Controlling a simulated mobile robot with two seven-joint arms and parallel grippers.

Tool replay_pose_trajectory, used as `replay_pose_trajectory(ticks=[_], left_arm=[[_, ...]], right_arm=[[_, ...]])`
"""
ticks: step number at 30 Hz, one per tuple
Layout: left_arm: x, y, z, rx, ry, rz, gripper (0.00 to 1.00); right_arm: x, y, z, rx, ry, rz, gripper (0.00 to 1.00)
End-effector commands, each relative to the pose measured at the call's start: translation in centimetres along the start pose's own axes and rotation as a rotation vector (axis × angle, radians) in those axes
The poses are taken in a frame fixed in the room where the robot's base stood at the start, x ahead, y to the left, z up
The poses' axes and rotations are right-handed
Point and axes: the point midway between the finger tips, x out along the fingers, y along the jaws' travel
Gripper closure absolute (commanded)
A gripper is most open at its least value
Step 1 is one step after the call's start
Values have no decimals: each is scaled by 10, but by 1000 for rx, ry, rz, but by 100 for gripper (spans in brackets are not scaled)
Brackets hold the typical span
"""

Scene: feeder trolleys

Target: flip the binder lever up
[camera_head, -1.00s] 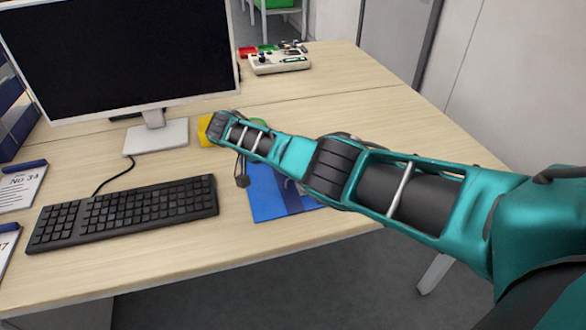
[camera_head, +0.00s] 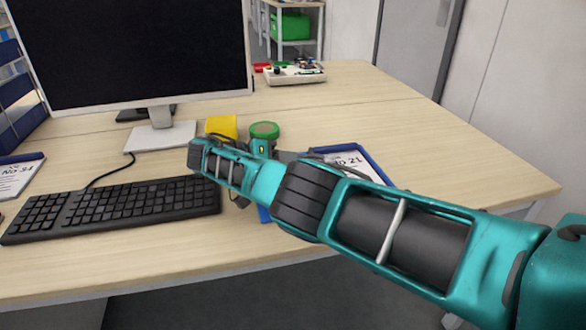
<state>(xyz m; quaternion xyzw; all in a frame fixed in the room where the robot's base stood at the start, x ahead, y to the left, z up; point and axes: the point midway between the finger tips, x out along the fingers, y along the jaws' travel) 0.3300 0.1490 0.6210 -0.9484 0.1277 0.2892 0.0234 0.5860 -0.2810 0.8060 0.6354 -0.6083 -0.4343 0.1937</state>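A blue-edged board with a white "21" sheet (camera_head: 352,160) lies on the desk behind my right forearm. A blue patch (camera_head: 264,215) shows below the forearm; I cannot tell whether it belongs to the same board or to a binder. No binder lever can be made out. My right arm comes in from the right and crosses over the blue thing. Its wrist end is near the keyboard's right end. A small dark part below the wrist may be the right gripper (camera_head: 240,196); its fingers are mostly hidden. My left gripper is not in view.
A keyboard (camera_head: 120,206) and a monitor (camera_head: 140,50) on a stand (camera_head: 160,137) are at left. A yellow block (camera_head: 221,127) and a green-topped round object (camera_head: 264,131) stand behind my wrist. A white device (camera_head: 295,74) sits at the back. The desk's right side is clear.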

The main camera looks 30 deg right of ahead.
Motion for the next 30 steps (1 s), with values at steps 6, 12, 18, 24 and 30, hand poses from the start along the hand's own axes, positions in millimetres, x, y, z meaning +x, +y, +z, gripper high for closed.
replay_pose_trajectory(ticks=[6, 12, 18, 24, 30], left_arm=[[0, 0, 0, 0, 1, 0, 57], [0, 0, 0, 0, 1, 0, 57], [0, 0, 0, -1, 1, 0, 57], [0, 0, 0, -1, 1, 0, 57], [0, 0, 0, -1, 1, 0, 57]], right_arm=[[0, 0, -2, 2, 7, 3, 100], [0, 0, -2, 2, 7, 2, 73], [0, 0, -1, 2, 5, 2, 54], [0, 0, 0, 1, 3, 2, 50], [1, 1, -1, 1, 3, 2, 50]])
